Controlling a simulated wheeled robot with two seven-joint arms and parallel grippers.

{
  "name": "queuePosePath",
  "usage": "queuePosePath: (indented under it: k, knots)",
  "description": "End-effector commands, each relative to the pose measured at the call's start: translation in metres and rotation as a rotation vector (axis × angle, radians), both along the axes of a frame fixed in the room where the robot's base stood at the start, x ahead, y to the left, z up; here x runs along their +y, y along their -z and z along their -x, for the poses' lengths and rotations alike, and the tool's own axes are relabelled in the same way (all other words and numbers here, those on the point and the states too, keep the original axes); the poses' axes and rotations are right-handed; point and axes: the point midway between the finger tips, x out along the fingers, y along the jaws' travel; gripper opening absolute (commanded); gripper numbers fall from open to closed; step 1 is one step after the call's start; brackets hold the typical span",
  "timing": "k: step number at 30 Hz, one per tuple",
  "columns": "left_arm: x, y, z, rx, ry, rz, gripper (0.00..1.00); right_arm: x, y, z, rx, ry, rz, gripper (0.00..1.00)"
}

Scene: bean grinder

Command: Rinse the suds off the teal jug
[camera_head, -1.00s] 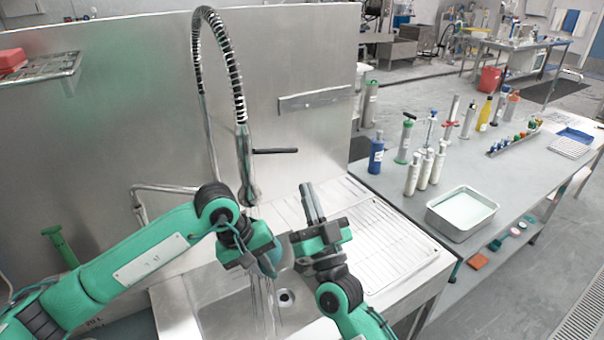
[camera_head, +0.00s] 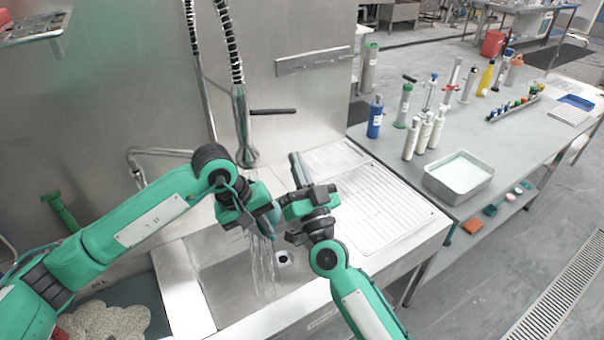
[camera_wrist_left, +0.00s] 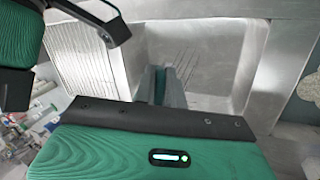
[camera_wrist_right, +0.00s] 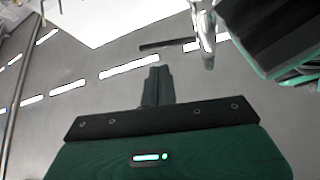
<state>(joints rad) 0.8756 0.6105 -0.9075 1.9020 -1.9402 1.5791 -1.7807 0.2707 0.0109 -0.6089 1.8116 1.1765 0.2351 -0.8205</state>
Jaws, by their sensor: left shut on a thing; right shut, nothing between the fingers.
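The teal jug (camera_head: 274,214) is mostly hidden behind my left gripper (camera_head: 266,212), which is shut on it below the spray nozzle (camera_head: 247,150) and over the sink. Water streams (camera_head: 264,262) fall past the jug into the basin. In the left wrist view a strip of teal (camera_wrist_left: 159,85) shows at the fingers. Suds on the jug cannot be made out. My right gripper (camera_head: 295,160) is shut and empty, its fingers pointing up just right of the jug. In the right wrist view its fingers (camera_wrist_right: 156,82) stand left of the nozzle (camera_wrist_right: 205,40).
The sink basin (camera_head: 225,283) has a drain (camera_head: 284,258). A ribbed drainboard (camera_head: 385,205) lies clear at right. Beyond it a table (camera_head: 400,165) bears several bottles and a metal tray (camera_head: 432,182). A nozzle lever (camera_head: 273,111) sticks out rightward. The steel wall stands behind.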

Motion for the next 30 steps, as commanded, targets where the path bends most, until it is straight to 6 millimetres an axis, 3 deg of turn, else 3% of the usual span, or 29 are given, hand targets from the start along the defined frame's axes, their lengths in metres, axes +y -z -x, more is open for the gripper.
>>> queuePosePath:
  k: [6,12,30]
  knots:
    - [0.000,0.000,0.000,0.000,0.000,0.000,0.00,0.017,-0.027,-0.037,-0.003,0.000,-0.001,0.00]
    - [0.000,0.000,0.000,0.000,0.000,0.000,0.00,0.027,-0.042,-0.058,-0.001,0.001,0.000,0.00]
    - [0.000,0.000,0.000,0.000,0.000,0.000,0.00,0.031,-0.049,-0.069,-0.005,0.001,0.006,0.00]
